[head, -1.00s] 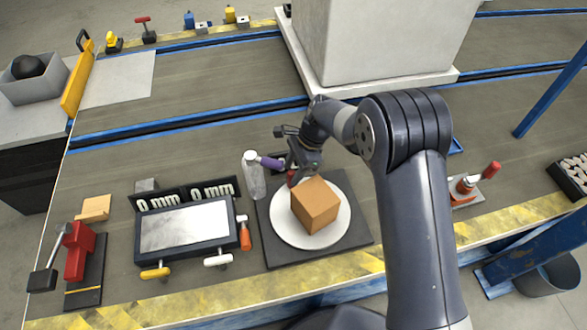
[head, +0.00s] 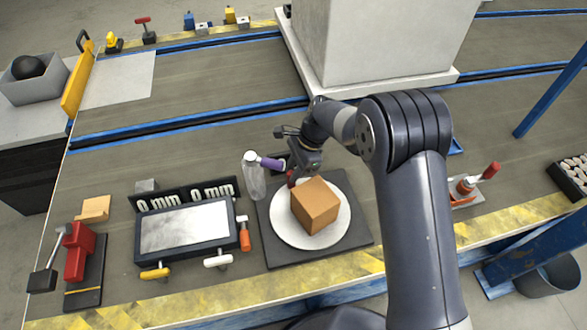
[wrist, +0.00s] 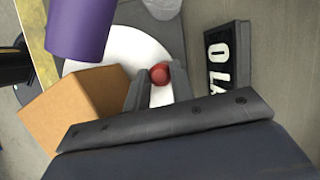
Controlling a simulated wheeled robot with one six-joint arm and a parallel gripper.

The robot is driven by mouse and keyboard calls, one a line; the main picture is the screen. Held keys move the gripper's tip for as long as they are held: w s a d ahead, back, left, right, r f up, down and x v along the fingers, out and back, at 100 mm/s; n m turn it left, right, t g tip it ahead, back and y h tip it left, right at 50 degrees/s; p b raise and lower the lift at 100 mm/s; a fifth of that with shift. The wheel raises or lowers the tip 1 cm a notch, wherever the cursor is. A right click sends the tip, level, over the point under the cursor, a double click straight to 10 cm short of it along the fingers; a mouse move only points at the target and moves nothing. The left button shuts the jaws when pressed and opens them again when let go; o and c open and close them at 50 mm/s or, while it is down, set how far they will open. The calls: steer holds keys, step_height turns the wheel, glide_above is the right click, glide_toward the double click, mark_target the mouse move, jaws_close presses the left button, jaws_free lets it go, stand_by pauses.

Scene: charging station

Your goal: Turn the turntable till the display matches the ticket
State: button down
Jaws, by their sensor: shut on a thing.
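The turntable is a round white disc (head: 280,222) on a dark square base, with a brown box (head: 316,204) on it. A red knob (wrist: 159,73) is at the disc's edge. My gripper (head: 292,179) reaches to the far left edge of the disc, and its fingers (wrist: 159,88) are shut on the red knob in the wrist view. A framed screen (head: 187,228) with a pale, blurred picture stands left of the turntable. I cannot make out a ticket.
A clear bottle (head: 254,180) stands close left of my gripper, with a purple cylinder (head: 270,163) near it. An orange-handled tool (head: 245,235) lies between screen and turntable. A red clamp-like device (head: 79,252) is at far left. The bench behind is largely clear.

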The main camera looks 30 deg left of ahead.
steer(key=shift+s+a+n+g+h+p, duration=0.15)
steer(key=shift+s+a+n+h+p, duration=0.1)
steer(key=shift+s+n, duration=0.45)
steer(key=shift+s+a+n+g+h+p, duration=0.15)
steer(key=shift+s+a+n+h+p, duration=0.1)
steer(key=shift+s+n, duration=0.4)
steer(key=shift+w, duration=0.15)
steer(key=c, duration=1.2)
jaws_free()
steer(key=p+v, duration=0.1)
steer(key=v, duration=1)
steer(key=shift+f, duration=0.1)
steer(key=shift+c, duration=0.4)
